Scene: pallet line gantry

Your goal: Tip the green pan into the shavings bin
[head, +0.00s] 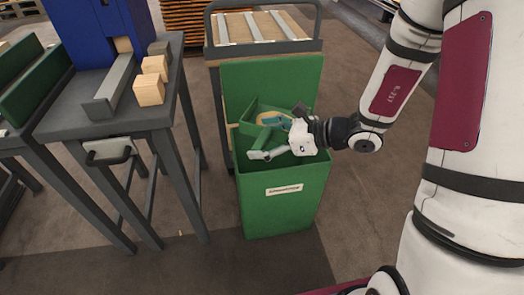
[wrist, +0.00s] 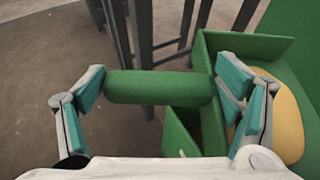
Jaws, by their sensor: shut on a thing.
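The green pan (head: 254,110) is over the open mouth of the green shavings bin (head: 260,212), which has a white label on its front. My gripper (head: 276,140) reaches in from the right and is shut on the pan's green bar handle. In the wrist view the handle (wrist: 160,88) runs across between the two teal-padded fingers. The pan's green walls (wrist: 255,45) show on the right there, with a smooth yellow-tan mass (wrist: 288,125) beside them. A small tan patch also shows by the pan in the head view. My gripper hides part of the pan, and its exact tilt is unclear.
A dark grey table (head: 75,118) stands left of the bin, with wooden blocks (head: 149,90) and a grey channel piece on it. A grey-framed cart (head: 262,45) stands behind the bin. Open floor lies between the table legs and the bin.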

